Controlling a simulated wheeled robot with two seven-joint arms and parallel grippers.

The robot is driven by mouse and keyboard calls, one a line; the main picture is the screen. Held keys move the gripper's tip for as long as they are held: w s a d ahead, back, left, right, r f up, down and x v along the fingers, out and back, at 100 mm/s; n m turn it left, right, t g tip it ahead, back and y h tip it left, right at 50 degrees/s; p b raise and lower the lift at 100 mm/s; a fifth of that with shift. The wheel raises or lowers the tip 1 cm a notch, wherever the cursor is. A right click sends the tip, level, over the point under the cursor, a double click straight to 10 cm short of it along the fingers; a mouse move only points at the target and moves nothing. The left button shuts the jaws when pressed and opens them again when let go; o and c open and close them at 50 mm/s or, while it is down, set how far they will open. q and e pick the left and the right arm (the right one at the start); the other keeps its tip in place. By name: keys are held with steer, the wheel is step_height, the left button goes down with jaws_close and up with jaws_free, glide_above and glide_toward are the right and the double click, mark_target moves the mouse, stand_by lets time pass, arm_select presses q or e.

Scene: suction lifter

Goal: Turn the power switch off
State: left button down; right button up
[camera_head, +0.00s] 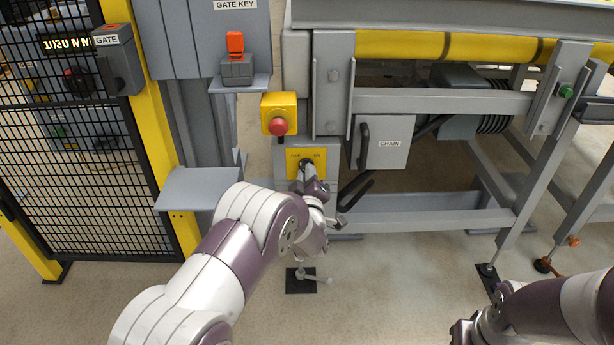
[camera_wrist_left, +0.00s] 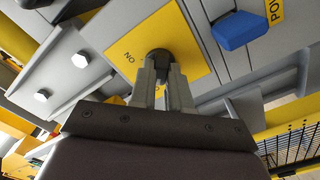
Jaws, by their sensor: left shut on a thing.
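The power switch is a dark rotary knob (camera_wrist_left: 160,57) on a yellow plate (camera_wrist_left: 185,30). In the wrist view the letters "ON" show upside down on the plate beside it. In the head view the plate (camera_head: 293,154) sits on a grey post below the red stop button. My left gripper (camera_head: 306,170) reaches up to the plate. In the wrist view its fingers (camera_wrist_left: 161,76) are shut on the knob and hide part of it. My right gripper (camera_head: 462,334) shows only partly at the bottom right edge, away from the switch; its fingers are not clear.
A red emergency button (camera_head: 279,126) on a yellow box is just above the switch. A grey CHAIN box (camera_head: 388,142) with a black handle is to the right. A grey shelf (camera_head: 198,189) and mesh fence (camera_head: 85,150) stand left. A blue part (camera_wrist_left: 236,30) is near the plate in the wrist view.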

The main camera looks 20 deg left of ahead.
arm_select(q)
steer(key=shift+f, duration=0.1)
steer(key=c, duration=1.1)
jaws_free()
steer(key=p+v, duration=0.4)
steer(key=v, duration=0.8)
steer(key=shift+s+d, duration=0.1)
steer(key=shift+s, duration=0.3)
